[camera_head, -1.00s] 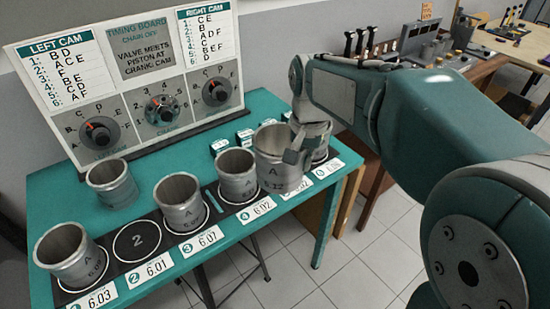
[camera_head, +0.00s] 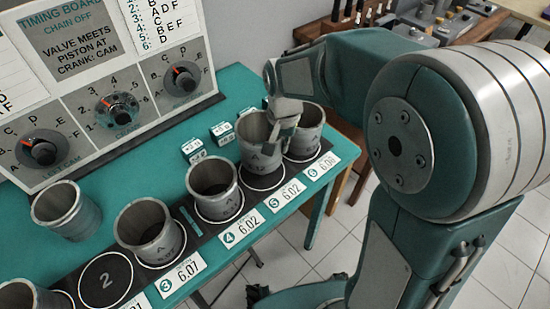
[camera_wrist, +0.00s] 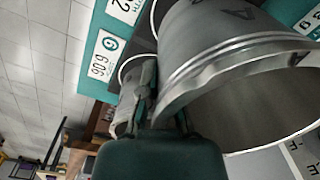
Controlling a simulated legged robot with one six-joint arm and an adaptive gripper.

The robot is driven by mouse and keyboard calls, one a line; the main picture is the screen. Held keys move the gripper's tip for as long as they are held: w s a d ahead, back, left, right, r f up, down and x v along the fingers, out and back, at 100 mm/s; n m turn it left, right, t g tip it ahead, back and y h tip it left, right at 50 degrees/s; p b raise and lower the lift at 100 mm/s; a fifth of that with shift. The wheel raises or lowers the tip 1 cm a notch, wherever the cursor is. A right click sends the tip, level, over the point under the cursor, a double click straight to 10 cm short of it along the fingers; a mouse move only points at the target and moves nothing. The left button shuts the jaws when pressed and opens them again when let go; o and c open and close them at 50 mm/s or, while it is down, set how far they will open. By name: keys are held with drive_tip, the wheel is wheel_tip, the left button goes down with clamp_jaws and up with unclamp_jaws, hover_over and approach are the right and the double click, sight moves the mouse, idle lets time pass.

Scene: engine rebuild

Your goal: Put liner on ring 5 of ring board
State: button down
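A grey metal liner (camera_head: 257,140) is in my gripper (camera_head: 282,128), over ring 5 of the black ring board (camera_head: 193,238). It is roughly upright. Part of the white ring outline shows below it; I cannot tell whether its base touches the board. In the wrist view the liner (camera_wrist: 235,85) fills the right side, with my gripper (camera_wrist: 150,95) at its rim and wall. Ring 2 (camera_head: 105,281) is empty. Liners stand at ring 3 (camera_head: 150,230), ring 4 (camera_head: 213,190) and ring 6 (camera_head: 306,133), and one at the lower left (camera_head: 30,296) is cut off.
Another liner (camera_head: 67,211) stands on the green table behind the board. Small green-and-white boxes (camera_head: 222,133) stand behind ring 5. The timing board (camera_head: 110,85) rises at the back. A bench with tools (camera_head: 440,25) is at the upper right.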

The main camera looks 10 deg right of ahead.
sight(280, 160)
drive_tip(key=shift+a+f, duration=0.15)
drive_tip(key=shift+f, duration=2.65)
drive_tip(key=c, duration=0.8)
unclamp_jaws()
drive_tip(key=shift+f, duration=0.15)
